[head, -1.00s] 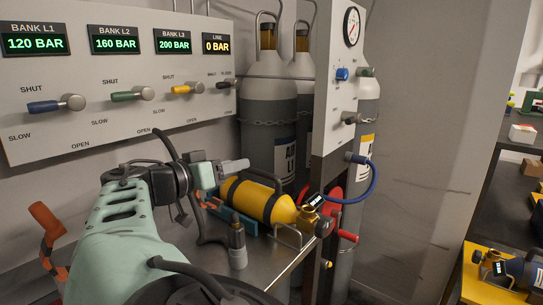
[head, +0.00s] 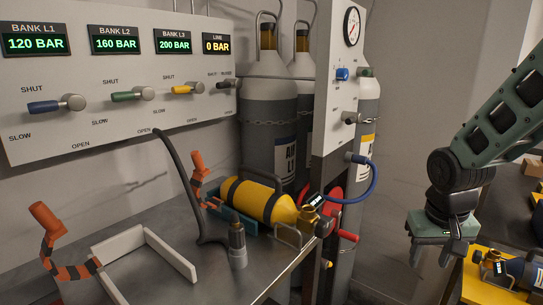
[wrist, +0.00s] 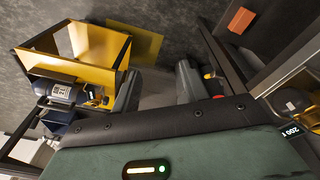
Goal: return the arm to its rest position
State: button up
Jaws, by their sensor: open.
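My arm (head: 515,115) reaches in from the right edge of the head view, bent downward at the wrist. My gripper (head: 435,258) hangs from it, pointing down, right of the bench and apart from it. In the wrist view its two dark fingers (wrist: 157,88) stand apart with nothing between them. The gripper is open and empty. The rest of my arm is outside the head view.
A yellow cylinder (head: 262,202) lies in a cradle on the metal bench (head: 185,230). A blue hose (head: 372,190) hangs from the gauge panel (head: 340,90). A dark blue cylinder (head: 525,272) lies at lower right, close to my gripper. A yellow open-sided box (wrist: 100,50) shows in the wrist view.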

jog(key=s+d+r+n+t+y, duration=0.1)
jog(key=s+n, duration=0.1)
jog(key=s, duration=0.6)
jog(key=s+a+f+n+g+b, duration=0.1)
jog(key=s+a+f+n+b, duration=0.35)
jog(key=s+a, duration=0.35)
jog(key=s+a+f+n+g+b, duration=0.1)
jog(key=s+a+f+n+b, duration=0.3)
jog(key=a, duration=0.7)
notch_tip(320, 180, up, 20)
jog(key=s+m+p, duration=0.1)
jog(key=p, duration=1.7)
jog(key=shift+d+r+y, duration=0.25)
jog(key=shift+d+y, duration=0.05)
jog(key=shift+d, duration=0.05)
